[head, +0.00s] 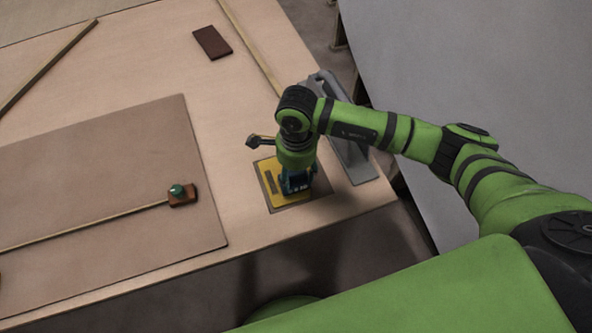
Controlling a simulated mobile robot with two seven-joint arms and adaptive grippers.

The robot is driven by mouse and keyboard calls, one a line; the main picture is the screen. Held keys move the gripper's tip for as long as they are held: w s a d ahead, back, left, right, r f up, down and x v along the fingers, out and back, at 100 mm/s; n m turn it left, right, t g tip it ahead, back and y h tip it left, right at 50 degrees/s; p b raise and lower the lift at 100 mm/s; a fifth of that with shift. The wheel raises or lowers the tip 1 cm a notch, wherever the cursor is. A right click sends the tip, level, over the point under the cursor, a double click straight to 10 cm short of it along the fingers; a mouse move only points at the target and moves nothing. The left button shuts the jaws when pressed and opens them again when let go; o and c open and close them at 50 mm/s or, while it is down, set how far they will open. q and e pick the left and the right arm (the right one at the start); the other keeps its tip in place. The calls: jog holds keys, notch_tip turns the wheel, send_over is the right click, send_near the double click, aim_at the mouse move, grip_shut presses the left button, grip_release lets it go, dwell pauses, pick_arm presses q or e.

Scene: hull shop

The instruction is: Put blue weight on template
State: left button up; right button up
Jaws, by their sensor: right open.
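My right gripper (298,181) points down at the front right corner of the wooden table and is open. A dark blue shape, likely the blue weight (296,187), shows at its fingertips; the wrist hides its top, and I cannot tell where gripper ends and weight begins. A yellow plate, probably the template (288,199), lies flat beneath, with a dark slot on its left part. The blue shape covers its right part; whether it touches the plate is unclear. My left gripper is not in view.
A large brown board (100,170) covers the table's left. On it, a thin batten (90,229) ends at a brown block with a green knob (178,191). A dark red block (212,42) lies farther back. A grey tool-like piece (352,160) lies right of the gripper, near the table edge.

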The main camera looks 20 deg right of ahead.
aim_at(296, 174)
notch_tip(296, 174, up, 12)
jog(key=b, duration=0.2)
jog(key=shift+b, duration=0.4)
